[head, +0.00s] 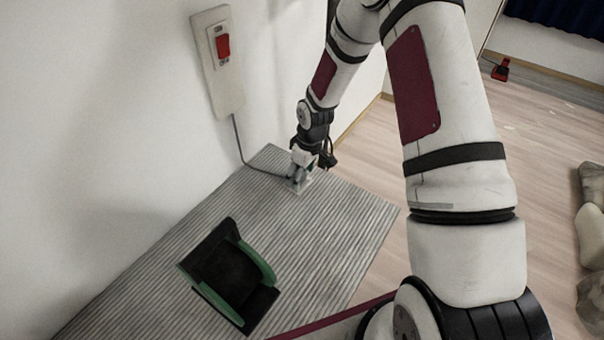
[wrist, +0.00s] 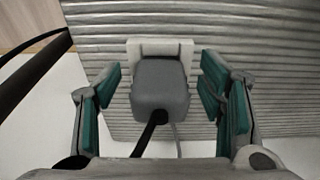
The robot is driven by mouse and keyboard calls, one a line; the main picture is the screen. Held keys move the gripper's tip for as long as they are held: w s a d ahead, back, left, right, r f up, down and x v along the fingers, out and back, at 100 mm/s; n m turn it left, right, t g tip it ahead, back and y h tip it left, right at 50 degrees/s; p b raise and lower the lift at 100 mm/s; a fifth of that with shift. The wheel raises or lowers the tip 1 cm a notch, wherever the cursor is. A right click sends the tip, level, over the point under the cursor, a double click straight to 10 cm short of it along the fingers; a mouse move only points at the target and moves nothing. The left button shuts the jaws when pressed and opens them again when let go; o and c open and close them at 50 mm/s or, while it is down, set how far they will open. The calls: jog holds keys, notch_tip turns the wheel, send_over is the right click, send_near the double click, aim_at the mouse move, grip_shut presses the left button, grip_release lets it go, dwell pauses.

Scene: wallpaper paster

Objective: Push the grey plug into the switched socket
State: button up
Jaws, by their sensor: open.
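The grey plug (wrist: 160,88) sits between the spread fingers of my gripper (wrist: 161,76) in the wrist view. Gaps show on both sides of it, so the fingers do not grip it. A dark cord runs from its near end. A white block (wrist: 160,46) is directly behind the plug; I cannot tell whether they are joined. In the head view my gripper (head: 301,174) is low at the far end of the ribbed surface, largely hiding the plug.
A grey cord (head: 239,140) hangs from the wall plate to the ribbed grey surface (head: 330,225). A black and green holder (head: 232,272) stands nearer on that surface. The wall bounds the left side. A small red object (head: 501,70) is on the floor at the back right.

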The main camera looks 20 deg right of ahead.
jog(key=shift+r, duration=0.15)
notch_tip(320, 180, up, 12)
jog(key=s+d, duration=0.1)
jog(key=shift+s+f, duration=0.2)
jog(key=shift+s, duration=0.05)
dwell(0.4)
jog(key=s+r+m+h, duration=0.2)
jog(key=s+r+m, duration=0.1)
jog(key=s+r, duration=1.35)
jog(key=s+a+r+m+g+y, duration=0.15)
jog(key=s+r, duration=0.25)
jog(key=s, duration=0.7)
jog(key=s+a+r+m+t+h, duration=0.1)
jog(key=s+r+m, duration=0.2)
jog(key=s, duration=0.8)
notch_tip(320, 180, up, 28)
jog(key=t+p, duration=0.3)
jog(key=p, duration=2.3)
jog(key=shift+d, duration=0.4)
